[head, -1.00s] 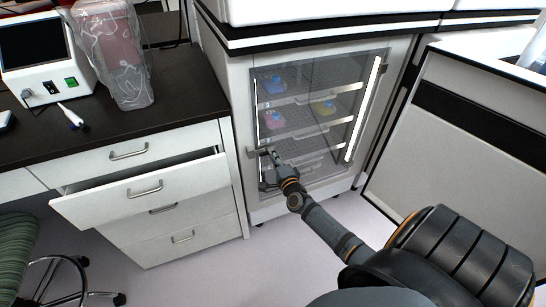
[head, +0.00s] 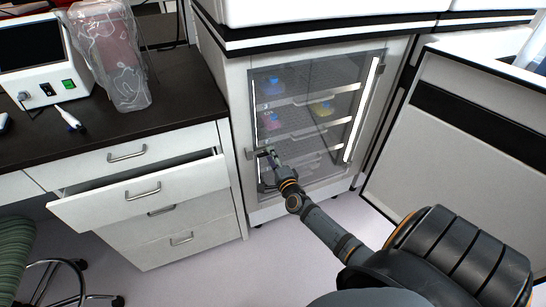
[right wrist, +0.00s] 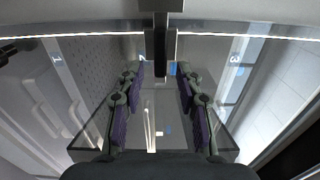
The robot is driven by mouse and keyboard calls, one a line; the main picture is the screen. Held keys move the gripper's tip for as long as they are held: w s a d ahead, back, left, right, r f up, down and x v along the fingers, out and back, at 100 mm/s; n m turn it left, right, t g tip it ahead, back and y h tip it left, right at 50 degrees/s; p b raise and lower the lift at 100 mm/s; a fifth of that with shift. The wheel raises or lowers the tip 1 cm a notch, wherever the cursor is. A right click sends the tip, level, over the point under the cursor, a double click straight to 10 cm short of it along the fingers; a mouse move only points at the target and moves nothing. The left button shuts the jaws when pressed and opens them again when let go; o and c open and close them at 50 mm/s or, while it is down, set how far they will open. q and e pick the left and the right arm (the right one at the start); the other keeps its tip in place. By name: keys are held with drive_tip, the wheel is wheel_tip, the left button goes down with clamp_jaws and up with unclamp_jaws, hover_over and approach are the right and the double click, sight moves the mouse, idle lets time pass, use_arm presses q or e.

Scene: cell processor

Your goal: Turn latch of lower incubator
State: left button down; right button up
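The lower incubator is a cabinet with a see-through door (head: 305,125) in the middle of the head view. Its latch (head: 254,153) is on the door's left edge, partly hidden by my right gripper. My right gripper (head: 268,158) is at the latch. In the right wrist view the latch shows as a dark bar (right wrist: 159,50) reaching down between the fingertips. The two purple-padded fingers (right wrist: 161,76) stand apart on either side of it. I cannot tell whether either finger touches it. The door looks closed. My left gripper is not in view.
Flasks with blue, pink and yellow parts (head: 272,86) sit on the shelves inside. A pulled-out drawer (head: 140,190) juts out left of the incubator, under a dark counter (head: 170,95). A white panel (head: 460,140) stands to the right. A green chair (head: 15,250) is at lower left.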

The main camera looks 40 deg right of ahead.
drive_tip(key=v, duration=1.2)
